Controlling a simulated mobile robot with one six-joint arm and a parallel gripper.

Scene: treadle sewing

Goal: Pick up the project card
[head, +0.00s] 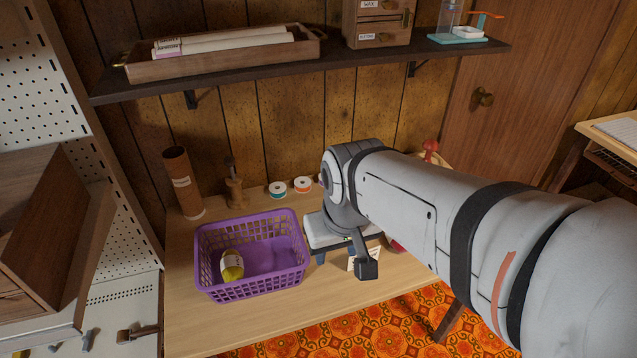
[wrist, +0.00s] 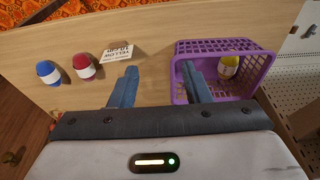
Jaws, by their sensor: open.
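The project card is a small white card with dark print, with "YELLOW" legible, on the wooden table (head: 215,325). In the wrist view the card (wrist: 118,50) is left of centre, just beyond my left finger's tip. In the head view only part of the card (head: 352,264) shows under my wrist. My gripper (wrist: 160,77) is open with nothing between its blue fingers. Its right finger overlaps the purple basket's near side in the wrist view. I cannot tell how high the fingers are above the table.
The purple basket (head: 250,290) holds a yellow spool (head: 232,266). A blue spool (wrist: 48,72) and a red spool (wrist: 84,67) stand on the table left of the card in the wrist view. A brown tube (head: 183,182) stands behind the basket. A shelf (head: 300,72) runs above.

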